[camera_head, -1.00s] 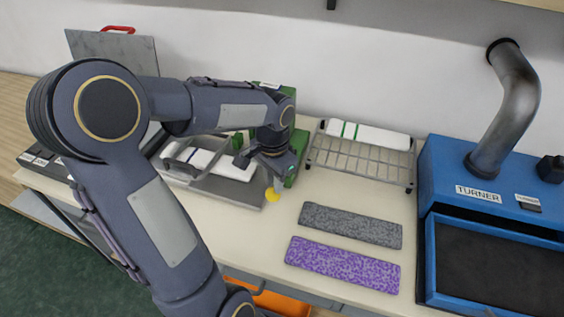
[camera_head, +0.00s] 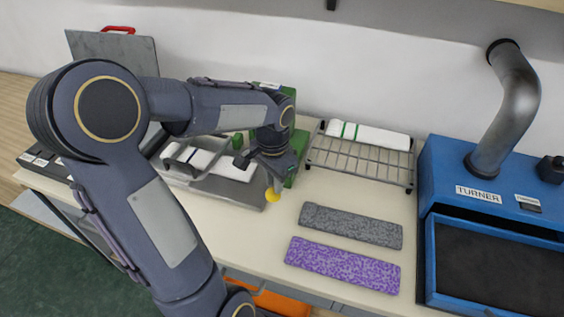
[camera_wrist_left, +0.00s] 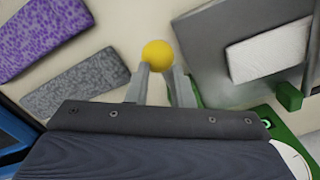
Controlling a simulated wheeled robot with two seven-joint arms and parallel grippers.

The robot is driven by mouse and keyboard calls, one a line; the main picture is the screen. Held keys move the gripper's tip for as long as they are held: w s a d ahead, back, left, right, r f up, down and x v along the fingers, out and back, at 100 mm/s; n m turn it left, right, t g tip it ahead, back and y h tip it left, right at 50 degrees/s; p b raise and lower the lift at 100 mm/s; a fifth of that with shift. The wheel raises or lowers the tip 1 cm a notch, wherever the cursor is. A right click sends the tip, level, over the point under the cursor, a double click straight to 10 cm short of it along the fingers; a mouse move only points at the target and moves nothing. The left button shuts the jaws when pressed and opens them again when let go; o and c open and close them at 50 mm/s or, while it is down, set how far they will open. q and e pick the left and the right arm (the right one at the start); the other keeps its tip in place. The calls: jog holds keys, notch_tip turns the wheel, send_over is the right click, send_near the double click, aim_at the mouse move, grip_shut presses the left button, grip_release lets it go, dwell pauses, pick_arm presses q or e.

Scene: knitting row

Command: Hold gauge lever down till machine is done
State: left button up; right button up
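A yellow ball knob (camera_head: 272,194) sits at the front right corner of a grey-and-green machine, whose grey plate (camera_head: 240,197) shows in the head view. My left gripper (camera_head: 273,181) is directly above the knob, pointing down. The lever arm is mostly hidden. A white fabric piece (camera_head: 232,166) lies on the machine. My right gripper is out of view.
Grey (camera_head: 350,225) and purple (camera_head: 343,266) knitted strips lie on the table. A blue machine labelled TURNER (camera_head: 430,190) stands at the right. Bare table surrounds the strips.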

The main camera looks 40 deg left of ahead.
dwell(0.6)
pick_arm(q)
notch_tip(320, 180, up, 13)
jog(key=p, duration=1.1)
jog(key=shift+s, duration=0.1)
dwell(0.5)
